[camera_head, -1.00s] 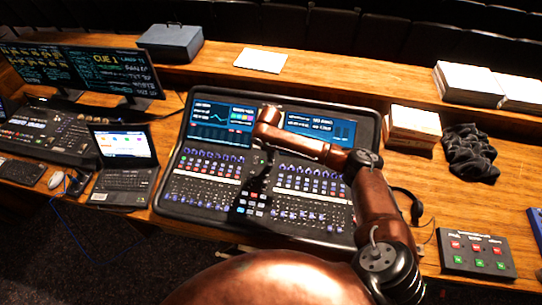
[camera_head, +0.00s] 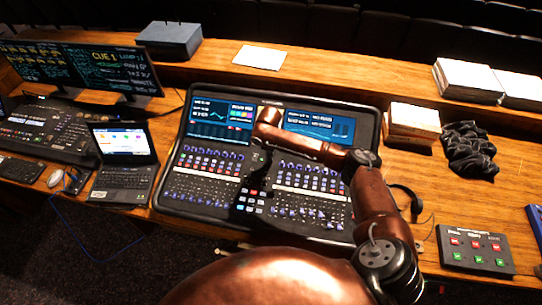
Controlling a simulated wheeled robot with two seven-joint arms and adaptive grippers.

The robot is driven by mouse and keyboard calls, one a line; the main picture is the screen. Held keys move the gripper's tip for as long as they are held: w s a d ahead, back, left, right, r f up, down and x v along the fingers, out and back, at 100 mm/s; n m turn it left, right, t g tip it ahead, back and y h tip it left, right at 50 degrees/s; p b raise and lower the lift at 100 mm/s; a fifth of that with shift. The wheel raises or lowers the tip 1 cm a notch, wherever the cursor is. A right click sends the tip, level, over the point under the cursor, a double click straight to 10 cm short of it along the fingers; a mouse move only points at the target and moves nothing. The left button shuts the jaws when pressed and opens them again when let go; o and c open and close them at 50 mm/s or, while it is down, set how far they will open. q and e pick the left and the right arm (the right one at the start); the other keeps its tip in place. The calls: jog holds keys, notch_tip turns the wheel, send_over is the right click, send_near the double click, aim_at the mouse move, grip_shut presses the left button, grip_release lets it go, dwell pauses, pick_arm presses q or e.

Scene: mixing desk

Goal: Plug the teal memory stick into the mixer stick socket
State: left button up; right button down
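The mixer (camera_head: 165,190) is a large black console with two lit screens, faders and rows of knobs, in the middle of the desk. My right arm reaches over it from the lower right. My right gripper (camera_head: 243,203) is a small dark shape pointing down over the middle of the console, against dark controls. Its fingers are too small and dark to tell open from shut. My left gripper is not in view.
A laptop (camera_head: 124,140) stands left of the mixer, with a lighting desk (camera_head: 45,130) and monitors (camera_head: 108,68) beyond. Bare wood shows around (camera_head: 440,195).

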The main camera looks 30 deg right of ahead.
jog(key=shift+p, duration=1.15)
dwell(1.5)
jog(key=shift+w+f, duration=0.1)
jog(key=shift+f, duration=0.55)
dwell(0.6)
jog(key=c, duration=2.1)
grip_release()
jog(key=shift+r, duration=0.1)
jog(key=r, duration=0.8)
jog(key=s+r, duration=0.1)
jog(key=r, duration=0.3)
jog(key=shift+a, duration=0.35)
